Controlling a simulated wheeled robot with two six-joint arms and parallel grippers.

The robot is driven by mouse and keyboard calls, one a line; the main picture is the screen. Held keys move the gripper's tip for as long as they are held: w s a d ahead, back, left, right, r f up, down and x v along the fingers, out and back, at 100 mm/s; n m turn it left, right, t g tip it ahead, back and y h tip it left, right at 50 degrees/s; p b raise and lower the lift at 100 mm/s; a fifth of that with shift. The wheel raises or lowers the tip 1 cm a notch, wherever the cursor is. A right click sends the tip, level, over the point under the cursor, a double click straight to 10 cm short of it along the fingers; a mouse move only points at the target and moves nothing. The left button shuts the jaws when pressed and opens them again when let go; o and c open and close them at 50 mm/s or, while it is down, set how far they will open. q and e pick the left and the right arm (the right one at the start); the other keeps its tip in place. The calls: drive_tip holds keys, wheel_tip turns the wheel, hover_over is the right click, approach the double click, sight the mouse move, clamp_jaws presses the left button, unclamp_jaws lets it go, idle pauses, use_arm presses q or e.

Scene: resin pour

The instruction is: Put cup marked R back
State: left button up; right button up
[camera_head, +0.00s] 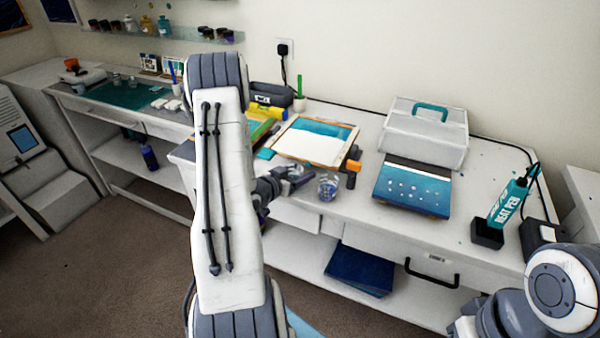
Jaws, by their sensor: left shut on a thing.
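A clear cup (327,187) with bluish contents shows near the front edge of the worktable. No letter on it can be read at this size. My left gripper (306,179) reaches in from the left and is shut on the cup, at its left side. My arm hides part of the gripper and the table behind it. Whether the cup's base touches the table cannot be told. My right gripper is out of view; only part of that arm shows at the lower right.
Behind the cup lies a wood-framed blue panel (312,141). A side bench (82,103) with small cups stands at left.

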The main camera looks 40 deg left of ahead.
use_arm(q)
drive_tip(key=shift+f, duration=0.15)
drive_tip(key=o, duration=1.4)
drive_tip(key=shift+c, duration=0.2)
drive_tip(key=shift+r, duration=0.2)
drive_tip(key=shift+s, duration=0.35)
drive_tip(key=b+v, duration=0.1)
drive_tip(key=v, duration=1)
drive_tip(key=shift+s, duration=0.2)
drive_tip(key=shift+d+r, duration=0.15)
